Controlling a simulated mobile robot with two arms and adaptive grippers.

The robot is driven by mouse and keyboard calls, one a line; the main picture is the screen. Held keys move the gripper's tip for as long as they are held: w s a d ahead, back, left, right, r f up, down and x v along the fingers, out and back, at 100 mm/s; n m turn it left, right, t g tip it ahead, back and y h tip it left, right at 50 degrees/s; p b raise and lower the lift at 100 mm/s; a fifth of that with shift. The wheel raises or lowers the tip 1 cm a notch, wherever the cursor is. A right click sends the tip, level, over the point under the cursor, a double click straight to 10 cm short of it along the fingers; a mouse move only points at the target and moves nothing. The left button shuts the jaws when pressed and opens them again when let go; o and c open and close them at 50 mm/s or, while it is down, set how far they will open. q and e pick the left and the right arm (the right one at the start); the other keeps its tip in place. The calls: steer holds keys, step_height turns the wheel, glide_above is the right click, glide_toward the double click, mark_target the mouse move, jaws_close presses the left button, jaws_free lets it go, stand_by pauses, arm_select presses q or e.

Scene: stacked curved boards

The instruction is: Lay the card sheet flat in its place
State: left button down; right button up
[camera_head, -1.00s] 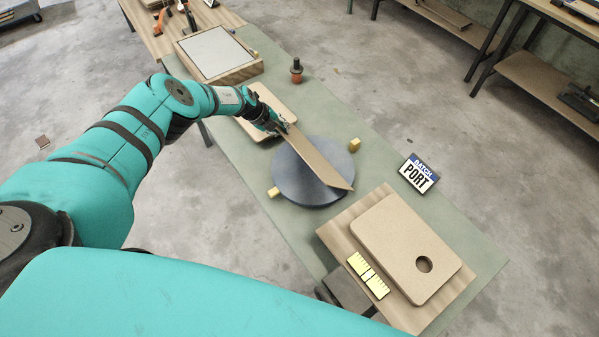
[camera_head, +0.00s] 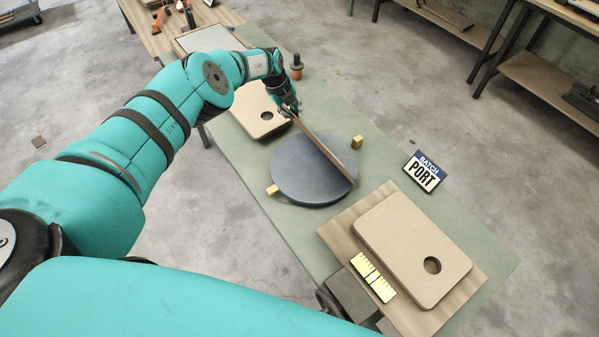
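My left gripper (camera_head: 291,107) is shut on one end of a thin tan card sheet (camera_head: 328,150). The sheet stands steeply tilted, seen nearly edge-on, and reaches over a round dark blue-grey disc (camera_head: 300,178). Its far end is near the disc's right rim; whether it touches the disc I cannot tell. A tan board with a round hole (camera_head: 410,240) lies on a wooden base (camera_head: 340,232) at the right. A similar board with a hole (camera_head: 252,115) lies behind the disc, partly hidden by my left arm. My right gripper does not show.
Two small yellow blocks (camera_head: 357,142) (camera_head: 272,190) flank the disc. A yellow marked strip (camera_head: 373,277) lies on the wooden base. A "BATCH PORT" sign (camera_head: 422,171) stands at the right. An orange-and-black knobbed tool (camera_head: 296,67) stands behind. The green mat (camera_head: 470,235) is clear at the right.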

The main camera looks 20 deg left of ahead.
arm_select(q)
steer(key=shift+r, duration=0.15)
stand_by(0.3)
steer(key=shift+r+p, duration=0.65)
steer(key=shift+p, duration=0.05)
steer(key=shift+r+p, duration=0.8)
steer(key=shift+a, duration=0.1)
